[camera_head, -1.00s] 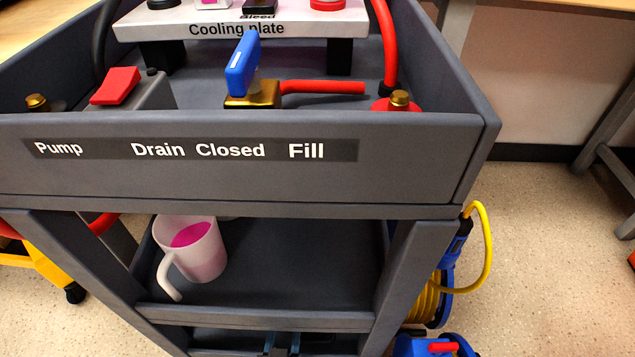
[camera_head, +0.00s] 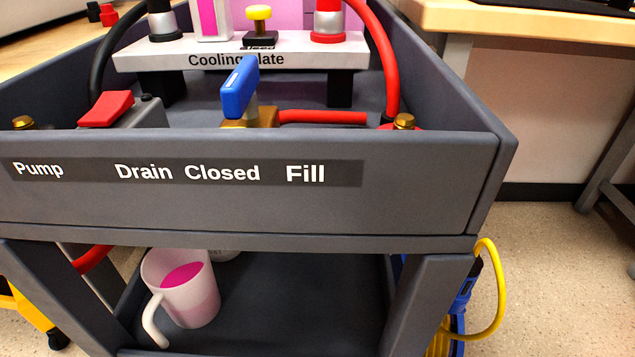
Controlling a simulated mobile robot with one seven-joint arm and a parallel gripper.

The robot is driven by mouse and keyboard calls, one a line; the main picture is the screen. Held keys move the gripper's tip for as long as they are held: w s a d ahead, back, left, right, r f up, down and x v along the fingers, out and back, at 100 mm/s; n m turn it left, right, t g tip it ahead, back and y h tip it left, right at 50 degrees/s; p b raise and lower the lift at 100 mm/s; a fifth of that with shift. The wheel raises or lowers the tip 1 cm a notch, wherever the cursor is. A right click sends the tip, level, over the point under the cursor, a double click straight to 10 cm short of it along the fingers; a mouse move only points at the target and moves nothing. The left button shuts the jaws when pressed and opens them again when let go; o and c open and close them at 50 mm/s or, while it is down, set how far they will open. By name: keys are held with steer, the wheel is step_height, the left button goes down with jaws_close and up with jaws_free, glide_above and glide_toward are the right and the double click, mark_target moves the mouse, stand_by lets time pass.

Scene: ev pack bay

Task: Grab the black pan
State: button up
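I see no object that I can clearly tell is the black pan. A grey cart (camera_head: 430,185) fills the view. Its lower shelf (camera_head: 310,300) has a dark, tray-like surface. A white mug (camera_head: 190,295) with pink liquid stands upright at the left of that shelf. A flat black item (camera_head: 565,5) on the wooden bench at the top right is cut off by the frame, and I cannot tell what it is. My gripper is not in view.
The cart's top holds a cooling plate (camera_head: 290,52), a blue-handled valve (camera_head: 240,88), a red pump switch (camera_head: 107,108) and hoses. A yellow cable (camera_head: 498,290) loops out at the cart's right side. The floor (camera_head: 555,270) on the right is clear.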

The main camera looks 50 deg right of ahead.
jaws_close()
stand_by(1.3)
